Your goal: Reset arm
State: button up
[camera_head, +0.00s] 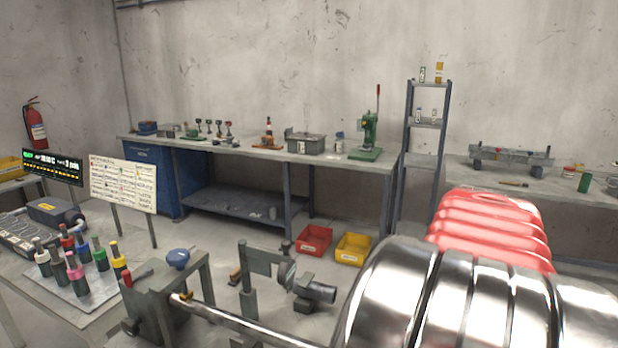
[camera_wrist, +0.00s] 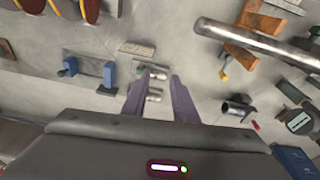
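My gripper (camera_wrist: 157,78) shows in the wrist view with its two grey-purple fingers apart. Nothing is held between them; small metal fittings (camera_wrist: 154,74) show in the gap, beyond the fingers. I cannot make out my gripper in the head view. A shiny metal rod (camera_wrist: 255,42) crosses the upper right of the wrist view, clear of the fingers. In the head view a shiny rod (camera_head: 250,326) runs from a grey bracket (camera_head: 150,298) toward large banded metal and red ribbed shapes at the right, which hide what lies behind them.
A long workbench (camera_head: 335,160) with a green press (camera_head: 367,140) stands along the back wall. A red bin (camera_head: 314,240) and a yellow bin (camera_head: 353,248) sit on the floor. Coloured bottles stand on a plate (camera_head: 70,293) at the left. A post-mounted sign (camera_head: 123,183) stands behind.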

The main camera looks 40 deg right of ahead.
jog(key=w+a+r+n+t, duration=0.1)
jog(key=w+a+r+n, duration=0.1)
jog(key=w+a, duration=0.75)
jog(key=w+a+r+n+t, duration=0.2)
jog(key=w+a+r, duration=0.1)
jog(key=w+a, duration=0.6)
jog(key=s+a+f+n+t+y, duration=0.1)
jog(key=a+n, duration=0.3)
jog(key=a, duration=0.9)
jog(key=s+a+f+n+y, duration=0.1)
jog(key=s+a+f+n, duration=0.1)
jog(key=a, duration=1.1)
jog(key=f+n, duration=0.1)
jog(key=n, duration=0.1)
jog(key=shift+f+n+t, duration=0.3)
jog(key=shift+f+t, duration=0.05)
jog(key=shift+t, duration=0.05)
